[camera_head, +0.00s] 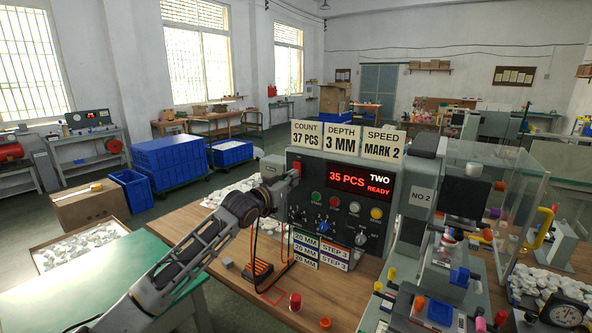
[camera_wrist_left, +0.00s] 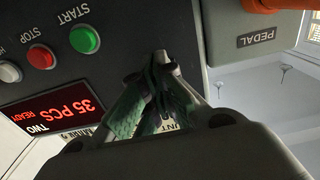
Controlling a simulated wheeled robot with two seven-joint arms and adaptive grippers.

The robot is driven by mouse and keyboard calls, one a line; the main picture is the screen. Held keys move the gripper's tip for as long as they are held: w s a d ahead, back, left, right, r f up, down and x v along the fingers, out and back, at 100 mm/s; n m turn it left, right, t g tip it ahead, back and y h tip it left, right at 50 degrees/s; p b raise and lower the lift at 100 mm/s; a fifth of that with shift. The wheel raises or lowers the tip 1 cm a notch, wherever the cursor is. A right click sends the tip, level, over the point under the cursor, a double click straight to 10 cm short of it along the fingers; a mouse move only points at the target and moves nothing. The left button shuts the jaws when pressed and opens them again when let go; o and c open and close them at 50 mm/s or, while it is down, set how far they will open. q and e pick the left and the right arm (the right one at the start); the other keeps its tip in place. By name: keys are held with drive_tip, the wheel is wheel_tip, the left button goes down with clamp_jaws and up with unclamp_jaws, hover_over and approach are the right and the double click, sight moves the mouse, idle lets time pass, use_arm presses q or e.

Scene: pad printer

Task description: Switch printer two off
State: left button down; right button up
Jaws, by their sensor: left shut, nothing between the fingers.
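Printer two's dark grey control box (camera_head: 296,222) stands on the wooden bench, with a lit red display (camera_head: 360,182) reading 35 PCS, TWO, READY. Its front carries a green button (camera_head: 316,197), a red button (camera_head: 333,202), a white button (camera_head: 350,208) and knobs below. My left gripper (camera_head: 288,182) is by the box's left edge, shut and empty. In the left wrist view, its closed fingertips (camera_wrist_left: 163,62) are close to the panel, beside the green START button (camera_wrist_left: 84,39). The red STOP button (camera_wrist_left: 41,57) is farther left. Contact cannot be told. My right gripper is out of view.
A grey PEDAL-labelled part (camera_wrist_left: 255,35) is near the fingers in the left wrist view. An orange-and-black block (camera_head: 258,272) with cables is below my left arm. The No. 2 printing unit (camera_head: 425,195) and a clear guard (camera_head: 510,200) stand right of the box.

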use_arm(q)
drive_tip(key=shift+w+d, duration=0.1)
drive_tip(key=shift+w, duration=0.05)
drive_tip(key=p+v, duration=0.1)
drive_tip(key=v, duration=0.3)
idle(0.6)
drive_tip(key=v, duration=1.2)
idle(0.7)
idle(0.5)
